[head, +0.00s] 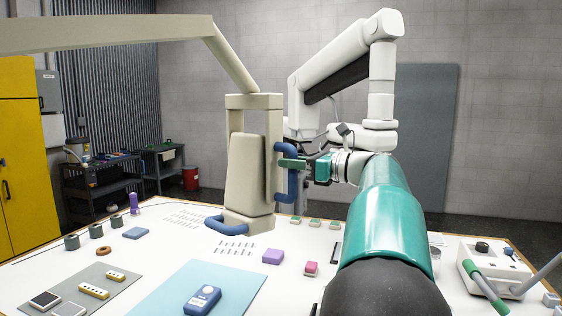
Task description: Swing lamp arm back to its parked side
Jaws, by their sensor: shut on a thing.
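The lamp arm (110,30) is a beige boom that comes in from the upper left and bends down to a beige lamp head (248,165) hanging over the table. The head has a blue handle (292,172) on its right side and another blue handle (226,226) at its lower left. My gripper (290,164) is at the right-hand blue handle, shut on it, with its fingers reaching in from the right. The far finger is partly hidden by the handle. My teal and white arm rises from the lower right of the picture.
The white table (150,220) below carries a light-blue mat (240,280) with a blue device (203,299), a purple block (272,257), a pink block (311,268) and a grey tray (110,275). A control box (490,262) stands at the right. A yellow cabinet (20,150) stands far left.

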